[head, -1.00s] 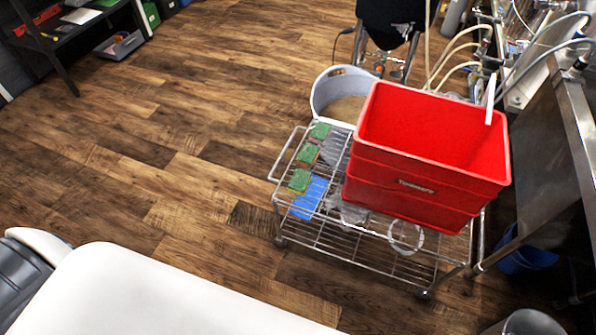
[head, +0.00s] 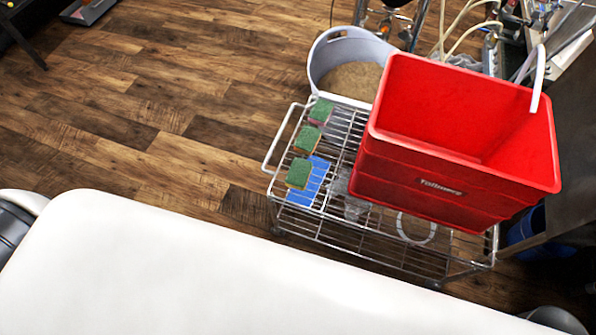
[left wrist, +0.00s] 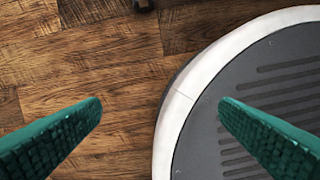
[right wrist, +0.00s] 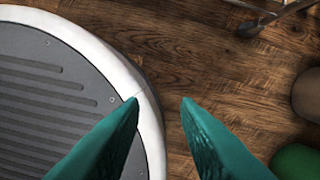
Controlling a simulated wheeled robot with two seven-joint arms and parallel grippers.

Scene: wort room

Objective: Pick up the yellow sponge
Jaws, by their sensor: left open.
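Three green-topped sponges lie in a row on the left of the wire cart's upper shelf. The nearest sponge (head: 299,174) shows a yellowish edge and lies on a blue cloth or pad. The middle sponge (head: 307,140) has a yellow-orange edge. The farthest sponge (head: 320,111) has a pinkish edge. My left gripper (left wrist: 160,100) is open and empty above the floor and the rim of my base. My right gripper (right wrist: 161,99) is open and empty, its fingertips apart by a smaller gap. Neither gripper shows in the head view, and neither wrist view shows a sponge.
A large red crate (head: 455,165) covers the right of the wire cart (head: 283,140). A blue pad (head: 310,184) lies under the nearest sponge. A white tub (head: 322,60) stands behind the cart. Hoses and a steel bench are at right.

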